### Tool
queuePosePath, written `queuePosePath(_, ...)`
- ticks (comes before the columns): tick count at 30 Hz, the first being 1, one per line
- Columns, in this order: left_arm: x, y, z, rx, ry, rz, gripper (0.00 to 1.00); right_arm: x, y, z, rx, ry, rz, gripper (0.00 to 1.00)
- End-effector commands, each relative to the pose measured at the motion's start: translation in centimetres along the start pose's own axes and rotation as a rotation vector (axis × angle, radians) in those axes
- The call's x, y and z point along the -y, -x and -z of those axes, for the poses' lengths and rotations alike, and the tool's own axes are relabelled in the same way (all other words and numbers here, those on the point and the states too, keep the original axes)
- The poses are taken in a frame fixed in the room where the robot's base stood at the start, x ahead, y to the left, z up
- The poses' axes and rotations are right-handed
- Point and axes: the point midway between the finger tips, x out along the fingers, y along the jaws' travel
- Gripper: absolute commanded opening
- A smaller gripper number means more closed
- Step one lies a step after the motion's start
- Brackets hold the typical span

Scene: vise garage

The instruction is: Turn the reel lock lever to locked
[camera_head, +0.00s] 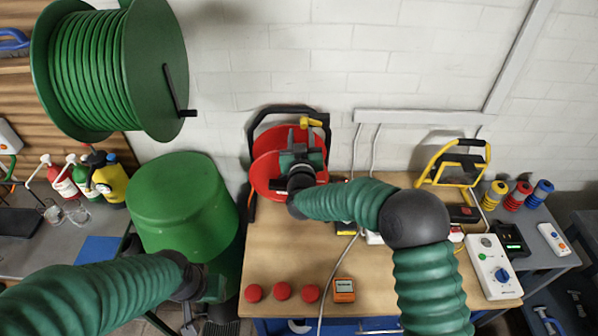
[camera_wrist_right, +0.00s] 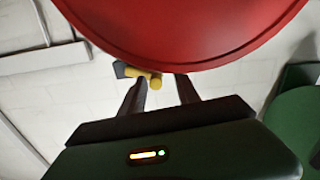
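The red cable reel (camera_head: 268,165) sits in a black frame at the back left of the workbench. Its yellow lever (camera_head: 311,122) shows at the top right of the frame. My right gripper (camera_head: 301,135) is in front of the reel, its fingers pointing up just below the lever. In the right wrist view the right gripper (camera_wrist_right: 160,82) is open, and the yellow lever (camera_wrist_right: 148,76) shows by the left fingertip, its end between the fingers. I cannot tell whether they touch. The red reel (camera_wrist_right: 185,30) fills the top of that view. My left gripper (camera_head: 205,318) hangs low at the left, apparently open and empty.
A large green hose reel (camera_head: 150,70) is on the wall, above a green drum (camera_head: 185,205). The bench's left middle is clear.

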Motion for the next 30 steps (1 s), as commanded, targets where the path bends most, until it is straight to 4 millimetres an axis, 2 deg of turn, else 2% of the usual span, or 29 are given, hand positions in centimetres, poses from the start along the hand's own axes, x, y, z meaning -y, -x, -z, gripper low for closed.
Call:
queuePosePath(9,0.0,0.2,0.0,0.0,-0.001,0.0,0.36,0.4,3.3,0.5,-0.005,0.004,0.002,0.41)
queuePosePath(30,0.0,0.2,0.1,0.0,-0.001,0.0,0.36,0.5,9.2,0.4,-0.007,0.002,0.006,0.41)
